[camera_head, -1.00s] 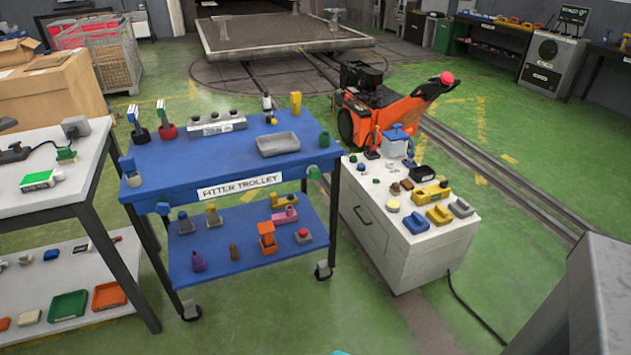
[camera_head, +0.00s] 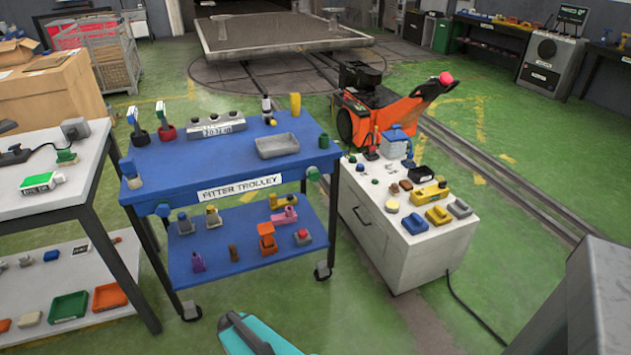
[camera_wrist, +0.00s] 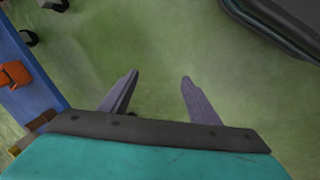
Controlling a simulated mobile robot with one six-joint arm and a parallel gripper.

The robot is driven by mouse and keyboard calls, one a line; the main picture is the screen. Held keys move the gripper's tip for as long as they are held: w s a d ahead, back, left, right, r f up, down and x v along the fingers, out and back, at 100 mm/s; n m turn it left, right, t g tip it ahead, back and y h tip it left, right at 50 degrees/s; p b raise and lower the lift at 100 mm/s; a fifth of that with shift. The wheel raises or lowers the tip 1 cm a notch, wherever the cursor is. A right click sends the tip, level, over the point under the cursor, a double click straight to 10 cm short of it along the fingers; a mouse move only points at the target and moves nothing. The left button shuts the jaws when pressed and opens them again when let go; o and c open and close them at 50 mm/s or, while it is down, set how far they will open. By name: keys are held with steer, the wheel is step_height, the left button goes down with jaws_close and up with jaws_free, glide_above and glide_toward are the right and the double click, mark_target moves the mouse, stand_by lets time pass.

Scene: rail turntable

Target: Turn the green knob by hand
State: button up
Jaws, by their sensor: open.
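A green knob (camera_head: 313,173) is on the front right corner of the blue fitter trolley (camera_head: 215,165), just below the top's edge, in the head view. A blue knob (camera_head: 162,209) is at the trolley's front left corner. The teal end of my arm (camera_head: 255,338) shows at the bottom of the head view, in front of the trolley and well apart from the green knob. In the wrist view my gripper (camera_wrist: 157,78) is open, with nothing between its two fingers and green floor beyond. The green knob does not show in the wrist view.
A white cabinet (camera_head: 415,255) with small parts on top stands right of the trolley. A white bench (camera_head: 85,190) stands to the left. A grey surface (camera_head: 598,300) fills the lower right. Green floor (camera_head: 365,320) in front is clear apart from a black cable.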

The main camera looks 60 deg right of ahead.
steer(key=w+d+r+n+t+h, duration=0.1)
steer(key=d+r+n+t+h, duration=0.1)
steer(key=d+r, duration=0.55)
steer(key=w+d+r+n+t+h+p, duration=0.1)
steer(key=w+d+r+n+t+h, duration=0.2)
steer(key=d, duration=0.8)
steer(key=d+r+n+t+h, duration=0.1)
steer(key=d+r+n+t, duration=0.1)
steer(key=d+r, duration=0.65)
steer(key=s+d+r+n+t+h+p, duration=0.1)
steer(key=s+d+r+n+t, duration=0.2)
steer(key=s+d+r+n, duration=0.3)
steer(key=s+d+r+n+t+h, duration=0.1)
steer(key=s+d+r+n+t, duration=0.2)
steer(key=r, duration=0.9)
steer(key=s+d+n, duration=0.3)
steer(key=d, duration=0.1)
steer(key=shift+d+p, duration=0.3)
steer(key=shift+p, duration=0.05)
steer(key=shift+w+d+f+b, duration=0.15)
steer(key=shift+w+d+b, duration=0.15)
steer(key=shift+b, duration=0.55)
